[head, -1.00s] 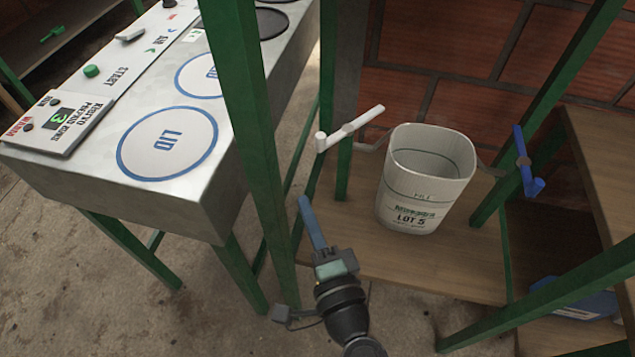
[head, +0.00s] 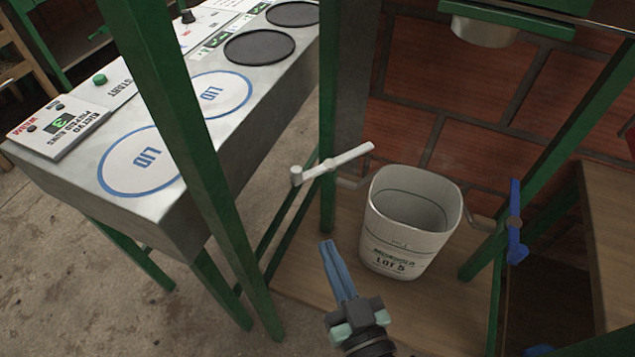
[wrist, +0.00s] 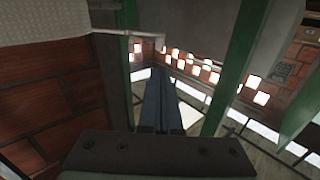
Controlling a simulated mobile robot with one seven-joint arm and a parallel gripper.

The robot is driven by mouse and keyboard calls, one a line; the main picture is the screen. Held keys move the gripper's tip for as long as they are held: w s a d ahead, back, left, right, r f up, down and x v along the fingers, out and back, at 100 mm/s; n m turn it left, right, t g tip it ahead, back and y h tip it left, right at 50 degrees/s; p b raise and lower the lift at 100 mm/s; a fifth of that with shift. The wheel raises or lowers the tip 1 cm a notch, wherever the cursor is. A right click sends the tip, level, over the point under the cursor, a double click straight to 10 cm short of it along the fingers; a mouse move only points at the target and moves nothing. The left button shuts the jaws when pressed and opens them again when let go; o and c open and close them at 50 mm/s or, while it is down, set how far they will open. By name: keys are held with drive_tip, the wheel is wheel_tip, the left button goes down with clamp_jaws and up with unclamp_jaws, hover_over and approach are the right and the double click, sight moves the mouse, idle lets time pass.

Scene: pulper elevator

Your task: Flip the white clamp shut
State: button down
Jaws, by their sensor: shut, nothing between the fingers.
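The white clamp (head: 333,163) is a white lever on the left of the bucket, at the green frame post. Its handle slopes up to the right, towards the bucket's rim, and its thicker end is at the left. A pale bar near the top of the wrist view (wrist: 130,33) looks like the same clamp. The white bucket (head: 409,221), marked LOT 5, stands between the white clamp and the blue clamp (head: 515,221). My gripper (head: 328,244) is shut and empty, below the white clamp and left of the bucket, apart from both. Its blue fingers point upward in the head view.
Green frame posts (head: 190,150) rise on both sides of the bucket. A metal counter (head: 190,180) with round lids and a start button stands at the left. A wooden shelf (head: 300,287) lies beneath. A brick wall (head: 470,110) closes the back.

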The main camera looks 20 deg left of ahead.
sight(298, 177)
drive_tip(key=shift+d, duration=0.1)
idle(0.3)
drive_tip(key=p+x, duration=0.2)
drive_tip(key=x, duration=1.2)
